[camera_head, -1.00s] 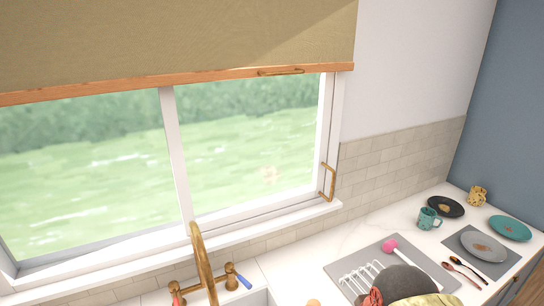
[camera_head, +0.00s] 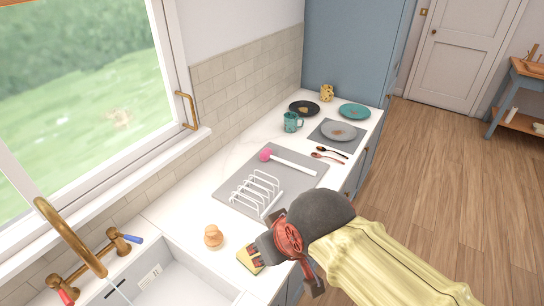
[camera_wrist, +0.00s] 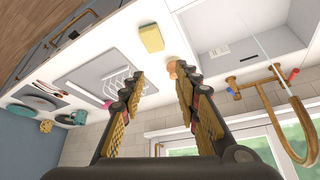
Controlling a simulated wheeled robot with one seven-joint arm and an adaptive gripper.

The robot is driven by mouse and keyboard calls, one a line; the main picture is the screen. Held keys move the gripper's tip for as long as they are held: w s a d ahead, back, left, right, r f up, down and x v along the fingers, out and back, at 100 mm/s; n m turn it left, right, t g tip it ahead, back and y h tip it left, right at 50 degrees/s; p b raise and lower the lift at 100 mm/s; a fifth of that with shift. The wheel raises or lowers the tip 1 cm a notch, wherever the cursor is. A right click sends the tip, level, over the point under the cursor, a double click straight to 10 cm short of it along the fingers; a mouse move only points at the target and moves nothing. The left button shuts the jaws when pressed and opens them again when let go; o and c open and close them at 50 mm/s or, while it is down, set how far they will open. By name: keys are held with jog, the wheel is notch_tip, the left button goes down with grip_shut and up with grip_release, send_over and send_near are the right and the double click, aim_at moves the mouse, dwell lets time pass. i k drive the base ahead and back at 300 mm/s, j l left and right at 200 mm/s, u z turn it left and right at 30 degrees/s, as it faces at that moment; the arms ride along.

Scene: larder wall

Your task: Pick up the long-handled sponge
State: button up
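The long-handled sponge, with a pink head (camera_head: 266,155) and a white handle (camera_head: 293,164), lies on the grey drying mat (camera_head: 229,191) behind the white rack in the head view. In the head view my gripper (camera_head: 297,262) hangs over the counter's front edge, nearer to me than the mat and apart from the sponge.
A white dish rack (camera_head: 256,192) stands on the mat. A yellow sponge block (camera_head: 250,259) and a wooden-handled brush (camera_head: 213,237) lie by the sink (camera_head: 180,285). A teal mug (camera_head: 292,122), plates and cutlery are farther back. A brass tap (camera_head: 70,235) rises at left.

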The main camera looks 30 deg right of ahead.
aim_at(266, 154)
jog(key=i+l, duration=0.1)
jog(key=l, duration=0.25)
jog(key=i+l, duration=0.15)
jog(key=l, duration=0.2)
jog(key=i+l, duration=0.1)
jog(key=l, duration=0.25)
jog(key=i+l+u, duration=0.1)
jog(key=l, duration=0.25)
jog(key=i+l, duration=0.1)
jog(key=l, duration=0.3)
